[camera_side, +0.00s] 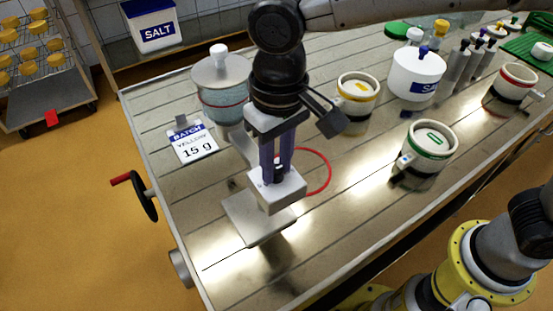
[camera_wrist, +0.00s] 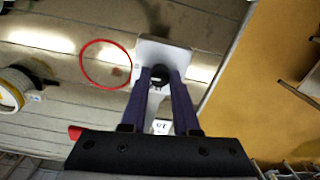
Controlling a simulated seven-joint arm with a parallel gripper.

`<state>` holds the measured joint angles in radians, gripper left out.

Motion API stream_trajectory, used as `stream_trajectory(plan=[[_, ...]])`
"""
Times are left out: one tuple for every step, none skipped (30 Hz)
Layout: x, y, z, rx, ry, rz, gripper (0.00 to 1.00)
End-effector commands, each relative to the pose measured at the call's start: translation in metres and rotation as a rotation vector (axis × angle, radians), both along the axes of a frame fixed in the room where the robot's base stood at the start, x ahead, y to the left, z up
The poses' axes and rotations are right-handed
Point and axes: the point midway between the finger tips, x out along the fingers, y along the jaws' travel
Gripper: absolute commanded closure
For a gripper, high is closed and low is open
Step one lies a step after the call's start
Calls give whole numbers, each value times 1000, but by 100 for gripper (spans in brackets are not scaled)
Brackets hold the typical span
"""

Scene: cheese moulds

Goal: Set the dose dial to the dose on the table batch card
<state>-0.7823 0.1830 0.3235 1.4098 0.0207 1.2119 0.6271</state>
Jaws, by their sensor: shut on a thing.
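The batch card (camera_side: 192,142) stands at the left of the table and reads "BATCH YELLOW 15 g". My gripper (camera_side: 278,176) points down at the white block of the dosing device (camera_side: 285,193), which stands by a pale base plate (camera_side: 258,222). Its purple fingers are shut on a small black dial knob, which shows between them in the wrist view (camera_wrist: 158,75). The dial's marks and setting are hidden or too small to read. A small white label (camera_wrist: 160,127) shows between the fingers, its digits unclear.
A lidded hopper (camera_side: 221,88) stands behind my gripper. A red ring (camera_side: 328,170) lies on the table (camera_side: 225,262). Yellow-banded (camera_side: 358,95), green-banded (camera_side: 428,150) and red-banded (camera_side: 513,85) moulds stand to the right. A white salt tub (camera_side: 415,75) and several bottles stand behind. A black handwheel (camera_side: 143,197) projects at the left edge.

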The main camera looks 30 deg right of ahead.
Motion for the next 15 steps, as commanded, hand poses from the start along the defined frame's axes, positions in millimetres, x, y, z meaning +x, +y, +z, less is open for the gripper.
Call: stream_trajectory(plan=[[1,0,3,5,-5,-5,100],[1,1,3,5,-5,-7,100],[1,1,3,5,-5,-8,100],[1,1,3,5,-5,-9,100],[1,1,3,5,-5,-9,100],[1,1,3,5,-5,-9,100],[1,1,3,5,-5,-9,100],[1,1,3,5,-5,-9,100],[1,1,3,6,-5,-9,100],[1,1,3,6,-5,-8,100],[1,1,3,6,-5,-8,100],[1,1,3,6,-5,-8,100],[1,1,3,6,-5,-8,67],[1,1,3,6,-5,-8,62],[1,0,3,5,-4,-8,55]])
